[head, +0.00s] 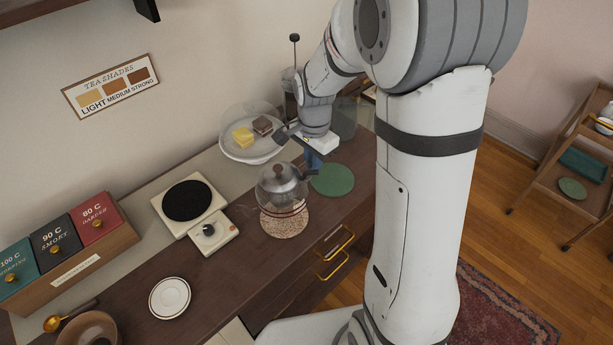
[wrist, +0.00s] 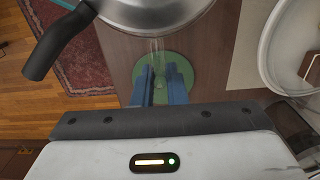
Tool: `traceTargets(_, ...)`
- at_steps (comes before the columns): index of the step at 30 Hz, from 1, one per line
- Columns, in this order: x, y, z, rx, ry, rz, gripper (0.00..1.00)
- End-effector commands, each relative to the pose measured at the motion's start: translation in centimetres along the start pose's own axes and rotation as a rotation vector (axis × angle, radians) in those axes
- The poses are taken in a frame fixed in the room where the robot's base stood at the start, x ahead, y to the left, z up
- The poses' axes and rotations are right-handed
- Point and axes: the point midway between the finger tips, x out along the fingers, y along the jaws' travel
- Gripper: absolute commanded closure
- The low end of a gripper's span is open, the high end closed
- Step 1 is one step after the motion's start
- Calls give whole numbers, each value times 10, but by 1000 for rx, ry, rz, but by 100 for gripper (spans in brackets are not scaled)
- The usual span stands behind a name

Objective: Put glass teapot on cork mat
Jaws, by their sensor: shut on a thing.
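My gripper (head: 314,160) is at the teapot's far right side. The mat is hidden in the wrist view.
A green round mat (head: 333,180) lies right of the teapot. A white saucer (head: 170,298) and tea boxes (head: 57,243) are farther left.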

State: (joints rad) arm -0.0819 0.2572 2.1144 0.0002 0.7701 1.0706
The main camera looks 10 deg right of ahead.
Motion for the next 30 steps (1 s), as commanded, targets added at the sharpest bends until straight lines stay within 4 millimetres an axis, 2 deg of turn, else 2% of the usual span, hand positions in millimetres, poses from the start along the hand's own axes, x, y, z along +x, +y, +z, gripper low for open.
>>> traceTargets(11, 41, 0, 1, -1, 0, 0, 100)
traceTargets(22, 46, -1, 1, -2, 0, -1, 100)
traceTargets(23, 46, 0, 1, -2, 0, -1, 86)
traceTargets(30, 45, -1, 1, -3, 0, -1, 67)
